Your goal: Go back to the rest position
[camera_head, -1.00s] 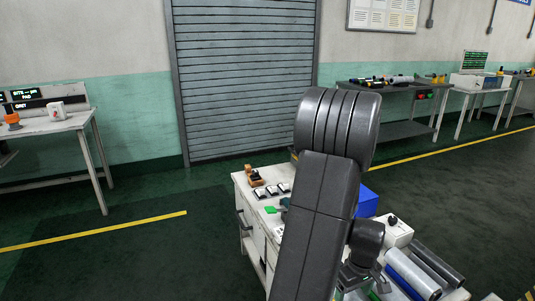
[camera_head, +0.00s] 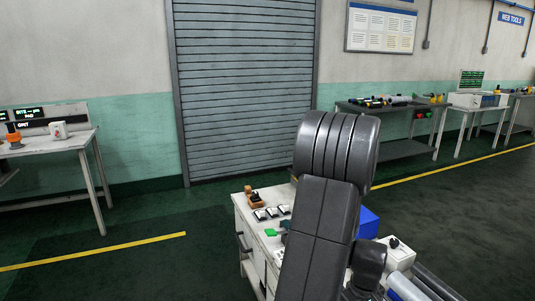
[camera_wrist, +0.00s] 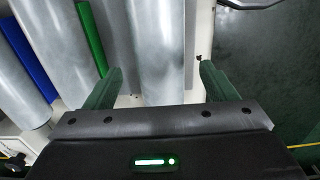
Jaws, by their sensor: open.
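My gripper (camera_wrist: 162,92) shows in the wrist view with its two green fingers spread wide apart. A silver-grey roller (camera_wrist: 155,45) lies below and between the fingers, and I cannot tell how far below. In the head view my dark arm covers much of the white workbench (camera_head: 243,215), and the gripper itself is hidden or out of the frame at the bottom.
On the workbench are a blue bin (camera_head: 368,223) and a white box with a black knob (camera_head: 398,254). Side tables stand left (camera_head: 60,143) and right (camera_head: 395,148). Dark floor lies open around the bench.

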